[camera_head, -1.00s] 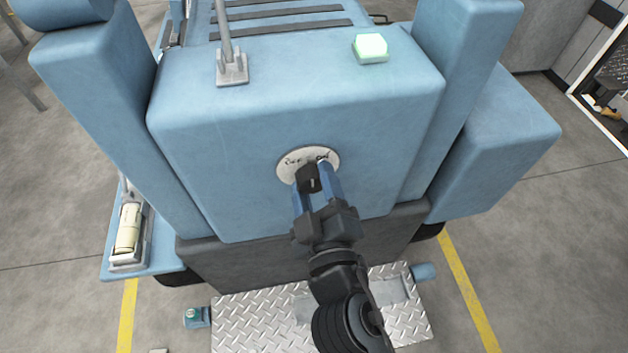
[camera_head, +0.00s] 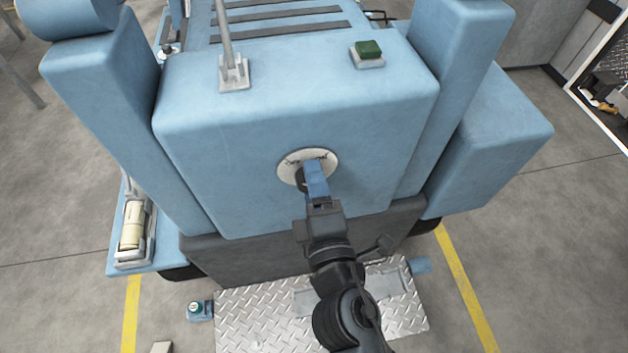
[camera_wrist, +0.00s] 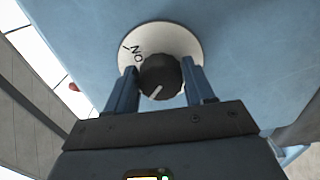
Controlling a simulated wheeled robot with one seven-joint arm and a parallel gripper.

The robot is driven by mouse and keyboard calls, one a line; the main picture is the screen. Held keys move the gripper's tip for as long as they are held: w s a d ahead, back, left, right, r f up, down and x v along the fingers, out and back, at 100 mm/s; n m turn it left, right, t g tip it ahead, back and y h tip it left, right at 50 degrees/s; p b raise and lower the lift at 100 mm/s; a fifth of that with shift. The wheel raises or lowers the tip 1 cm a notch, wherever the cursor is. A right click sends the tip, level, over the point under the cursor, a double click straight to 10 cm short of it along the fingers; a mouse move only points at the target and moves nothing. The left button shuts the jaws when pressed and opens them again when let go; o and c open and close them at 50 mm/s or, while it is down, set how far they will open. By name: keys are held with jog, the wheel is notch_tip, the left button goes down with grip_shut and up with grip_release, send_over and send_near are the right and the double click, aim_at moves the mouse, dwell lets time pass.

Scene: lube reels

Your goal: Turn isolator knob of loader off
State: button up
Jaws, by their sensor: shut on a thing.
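The isolator knob (camera_wrist: 160,78) is round and black, with a white pointer line that runs toward the lower left in the wrist view. It sits on a round white plate (camera_wrist: 184,40) marked "ON" at its left side there. The plate also shows on the rear face of the blue loader (camera_head: 235,140) in the head view (camera_head: 292,162). My gripper (camera_wrist: 160,66) has its two blue fingers on either side of the knob, shut on it. In the head view my gripper (camera_head: 315,172) covers most of the knob. No "OFF" mark is readable.
A dark green lamp (camera_head: 368,48) sits on top of the loader, beside the base of a grey pole (camera_head: 233,75). A metal tread plate (camera_head: 255,320) lies low behind the loader. A cream cylinder (camera_head: 132,228) is at the left.

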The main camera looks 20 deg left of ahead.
jog(key=shift+d+f, duration=0.15)
jog(key=shift+d, duration=0.05)
jog(key=shift+c, duration=0.2)
jog(key=o, duration=1)
jog(key=shift+a, duration=0.1)
jog(key=shift+s, duration=0.1)
jog(key=b+v, duration=0.1)
jog(key=v, duration=0.6)
jog(key=shift+s, duration=0.25)
jog(key=shift+d, duration=0.25)
jog(key=s+d+f+m+h, duration=0.1)
jog(key=s+d+m+h, duration=0.1)
jog(key=s+d+m, duration=0.55)
jog(key=s+d+f+m+h, duration=0.15)
jog(key=s+d+m, duration=0.25)
jog(key=d, duration=0.6)
jog(key=s+d+r+m+h, duration=0.6)
jog(key=s+d+r+m, duration=0.2)
jog(key=s+d+m, duration=0.2)
jog(key=shift+s+d+m, duration=0.3)
jog(key=shift+s+m, duration=0.7)
jog(key=shift+m, duration=0.25)
